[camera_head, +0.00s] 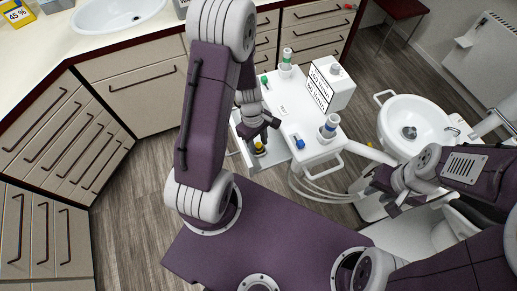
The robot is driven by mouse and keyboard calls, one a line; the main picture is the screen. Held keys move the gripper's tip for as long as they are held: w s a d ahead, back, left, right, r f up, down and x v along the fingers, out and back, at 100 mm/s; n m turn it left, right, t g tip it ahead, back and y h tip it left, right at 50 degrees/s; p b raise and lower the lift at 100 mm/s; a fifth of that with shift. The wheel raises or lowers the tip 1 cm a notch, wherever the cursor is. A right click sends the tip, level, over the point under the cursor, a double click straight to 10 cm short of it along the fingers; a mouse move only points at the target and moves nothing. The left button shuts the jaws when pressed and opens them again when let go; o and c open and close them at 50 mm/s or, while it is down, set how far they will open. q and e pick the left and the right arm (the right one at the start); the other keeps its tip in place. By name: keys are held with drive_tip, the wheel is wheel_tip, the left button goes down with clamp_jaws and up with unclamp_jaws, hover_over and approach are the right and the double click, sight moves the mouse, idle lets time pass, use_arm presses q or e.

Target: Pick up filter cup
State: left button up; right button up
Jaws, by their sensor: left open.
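A small dark cup-like piece with a yellow part (260,149) sits in a pale open tray at the left side of the white cart; it looks like the filter cup, but it is too small to be sure. My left gripper (257,135) points down just above it, open, with its dark fingers spread. The gripper partly hides the piece, and I cannot tell whether they touch. My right gripper (382,192) is at the right, away from the piece, near the white basin unit; its finger opening is unclear.
The white cart (288,125) carries a labelled white box (330,86), a bottle with a green cap (286,62), a blue-topped bottle (329,128) and a small blue item (299,142). A white basin (413,122) stands to the right. Drawer cabinets (128,93) and a sink (118,14) are left.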

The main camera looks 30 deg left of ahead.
sight(259, 144)
use_arm(q)
drive_tip(key=shift+w+f, duration=0.1)
drive_tip(key=shift+s, duration=0.2)
clamp_jaws()
drive_tip(key=shift+w, duration=0.1)
drive_tip(key=shift+r, duration=0.3)
wheel_tip(259, 144, up, 4)
drive_tip(key=shift+f+p, duration=0.15)
drive_tip(key=shift+p, duration=0.45)
drive_tip(key=s+d+r+p, duration=0.1)
drive_tip(key=s+d+r, duration=0.2)
drive_tip(key=d+r, duration=0.4)
drive_tip(key=d, duration=0.4)
drive_tip(key=shift+s, duration=0.3)
